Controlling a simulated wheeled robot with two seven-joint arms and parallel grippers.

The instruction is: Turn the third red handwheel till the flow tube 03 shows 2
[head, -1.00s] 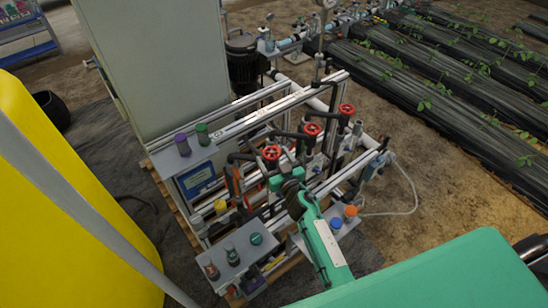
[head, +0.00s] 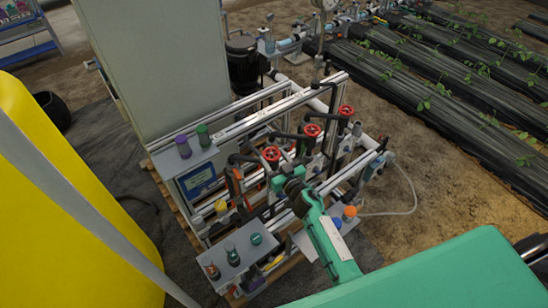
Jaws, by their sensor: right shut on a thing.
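Three red handwheels stand in a slanting row on the skid: the near one (head: 271,154), the middle one (head: 312,130) and the far one (head: 346,110). My right gripper (head: 277,168) comes in from the lower right and is shut at the near red handwheel. My own wrist hides part of its fingers and the exact contact. The flow tubes and their readings are too small or hidden to tell. My left gripper is not in view.
A grey cabinet (head: 160,65) stands behind the skid, and a yellow tank (head: 60,200) fills the left. Small shelves with capped bottles, such as a purple one (head: 183,146) and an orange one (head: 349,212), flank the frame. A pale hose (head: 408,185) loops at right.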

